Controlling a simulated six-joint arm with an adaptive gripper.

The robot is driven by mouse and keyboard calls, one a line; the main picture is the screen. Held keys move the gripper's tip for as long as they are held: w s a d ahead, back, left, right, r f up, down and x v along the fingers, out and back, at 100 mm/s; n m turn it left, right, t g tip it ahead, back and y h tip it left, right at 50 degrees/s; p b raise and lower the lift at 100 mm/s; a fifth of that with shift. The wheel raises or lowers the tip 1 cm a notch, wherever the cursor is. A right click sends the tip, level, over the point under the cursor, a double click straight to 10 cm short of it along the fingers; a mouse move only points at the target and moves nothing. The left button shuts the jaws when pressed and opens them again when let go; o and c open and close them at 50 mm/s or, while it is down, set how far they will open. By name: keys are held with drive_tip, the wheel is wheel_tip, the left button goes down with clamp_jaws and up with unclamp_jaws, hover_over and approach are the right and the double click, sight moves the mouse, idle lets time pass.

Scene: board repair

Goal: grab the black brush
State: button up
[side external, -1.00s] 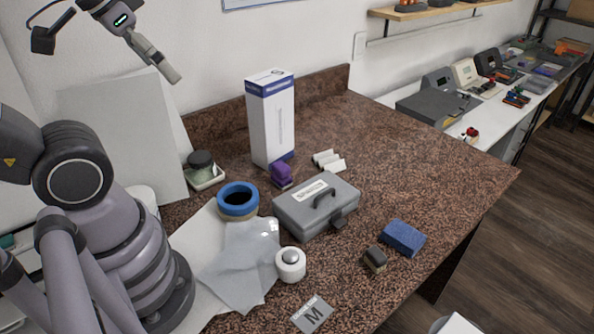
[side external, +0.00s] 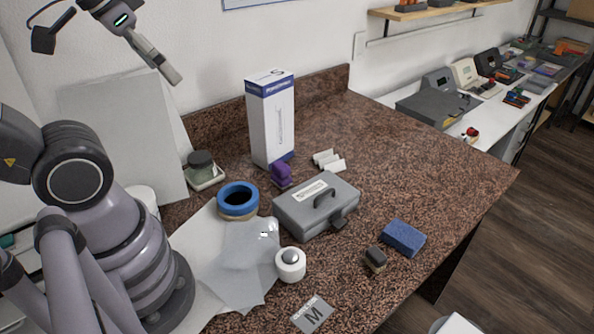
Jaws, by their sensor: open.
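The black brush (side external: 375,259) is a small dark block with a paler lower part. It lies on the brown speckled counter at the right front, just left of a blue sponge-like block (side external: 403,237). My gripper (side external: 171,77) is at the upper left, high above the counter and far from the brush. It is open, with nothing visible in it. A similar purple brush (side external: 281,174) stands at the foot of the tall white box.
A grey case (side external: 316,208) with a handle sits mid-counter. Around it are a white and blue box (side external: 271,125), a blue ring-shaped roll (side external: 238,198), a white round dispenser (side external: 290,266) and a clear bag (side external: 240,262). The counter's right part (side external: 440,170) is clear.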

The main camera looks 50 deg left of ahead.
drive_tip(key=w+d+f+m+h, duration=0.2)
drive_tip(key=w+d+f+h, duration=0.1)
drive_tip(key=w+d, duration=0.7)
drive_tip(key=g+y, duration=0.1)
drive_tip(key=y, duration=0.1)
hover_over(377, 254)
drive_tip(key=s+a, duration=0.1)
drive_tip(key=s, duration=0.4)
wheel_tip(377, 254, down, 24)
drive_tip(key=f, duration=0.1)
drive_tip(key=x, duration=0.7)
drive_tip(key=shift+a+f, duration=0.15)
drive_tip(key=shift+a, duration=0.1)
drive_tip(key=shift+x, duration=2.95)
drive_tip(key=shift+d, duration=0.15)
drive_tip(key=c, duration=1.2)
drive_tip(key=shift+c, duration=0.2)
